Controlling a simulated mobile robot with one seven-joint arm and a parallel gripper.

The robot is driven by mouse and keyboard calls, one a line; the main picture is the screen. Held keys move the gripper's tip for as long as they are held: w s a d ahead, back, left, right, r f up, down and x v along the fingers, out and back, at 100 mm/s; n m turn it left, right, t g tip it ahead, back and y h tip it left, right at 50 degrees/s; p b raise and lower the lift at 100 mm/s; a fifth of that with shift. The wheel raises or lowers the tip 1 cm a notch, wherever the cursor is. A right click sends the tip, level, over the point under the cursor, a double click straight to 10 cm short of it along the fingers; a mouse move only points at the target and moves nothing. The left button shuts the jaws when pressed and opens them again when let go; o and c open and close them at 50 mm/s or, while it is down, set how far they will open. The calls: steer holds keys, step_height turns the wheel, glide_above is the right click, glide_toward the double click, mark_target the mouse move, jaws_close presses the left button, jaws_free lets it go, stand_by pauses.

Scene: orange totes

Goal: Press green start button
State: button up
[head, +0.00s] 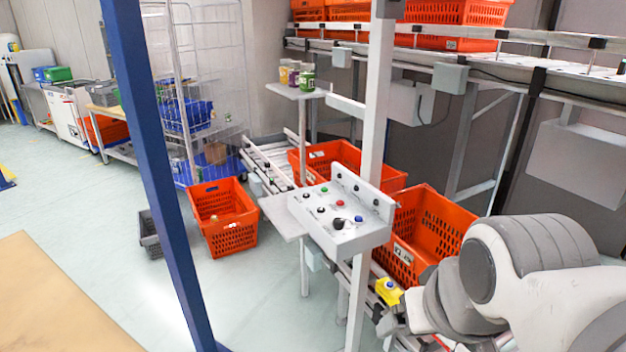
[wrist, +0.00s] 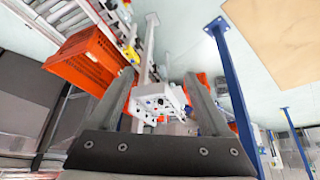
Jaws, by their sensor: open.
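The control panel (head: 345,240) is a white box on a post in the middle of the head view. Its sloped top carries several buttons. The green start button (head: 324,189) sits near its upper left edge, with a red button (head: 340,203) and a blue button (head: 358,218) in line to its right. In the wrist view the panel (wrist: 155,98) appears beyond and between the fingers of my gripper (wrist: 159,76). The fingers are spread, with nothing held, and look apart from the panel. The green button cannot be made out in the wrist view.
Orange totes (head: 222,218) stand around the panel, one (head: 432,232) right behind it. A blue post (head: 160,170) and a grey post (head: 377,100) rise nearby. A small yellow box (head: 388,291) sits below the panel. Open floor (head: 110,230) lies to the left.

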jaws_close()
stand_by(1.5)
